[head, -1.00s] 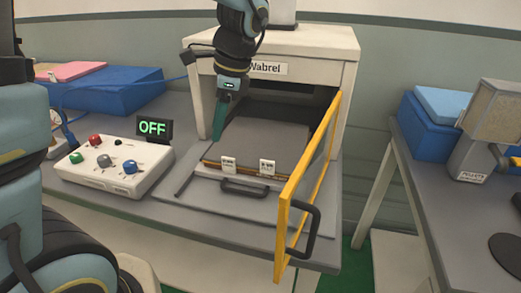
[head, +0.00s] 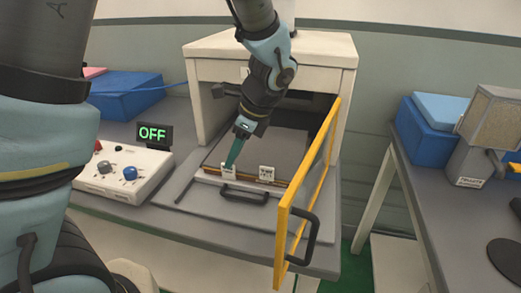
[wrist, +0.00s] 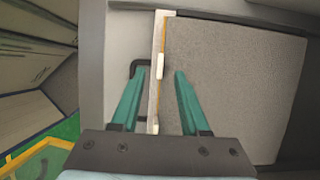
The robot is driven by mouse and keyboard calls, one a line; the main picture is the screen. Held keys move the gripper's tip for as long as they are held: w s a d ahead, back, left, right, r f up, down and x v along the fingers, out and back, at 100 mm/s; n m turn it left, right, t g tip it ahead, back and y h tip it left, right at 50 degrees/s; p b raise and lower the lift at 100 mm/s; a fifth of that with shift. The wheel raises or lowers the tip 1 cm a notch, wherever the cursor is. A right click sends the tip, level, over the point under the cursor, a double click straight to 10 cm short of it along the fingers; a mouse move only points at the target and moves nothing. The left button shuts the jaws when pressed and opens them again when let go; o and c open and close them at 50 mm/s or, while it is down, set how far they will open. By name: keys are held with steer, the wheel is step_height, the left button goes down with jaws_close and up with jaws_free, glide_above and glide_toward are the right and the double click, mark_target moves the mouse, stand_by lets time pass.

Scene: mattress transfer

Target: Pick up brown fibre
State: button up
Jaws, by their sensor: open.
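A grey slab (head: 268,148) lies flat on the pulled-out tray (head: 243,180) of the white press. Thin brown and orange layers (head: 249,180) show along its front edge; I cannot tell which is the brown fibre. Two white labelled clips sit on that edge, the left clip (head: 227,168) and the right clip (head: 267,172). My gripper (head: 228,163) is at the left clip in the head view. In the wrist view my open gripper (wrist: 160,72) has one finger on each side of the tray's front edge, with the slab (wrist: 235,80) to the right. Nothing is between the fingers except the view of that edge; contact cannot be told.
The yellow-framed door (head: 285,230) of the press stands open at the right front. A control box (head: 122,170) and an OFF display (head: 153,134) are at left. A black tray handle (head: 245,194) sticks out in front. A second table (head: 445,210) stands at right.

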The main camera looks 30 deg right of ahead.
steer(key=shift+x, duration=1.3)
jaws_close()
stand_by(0.4)
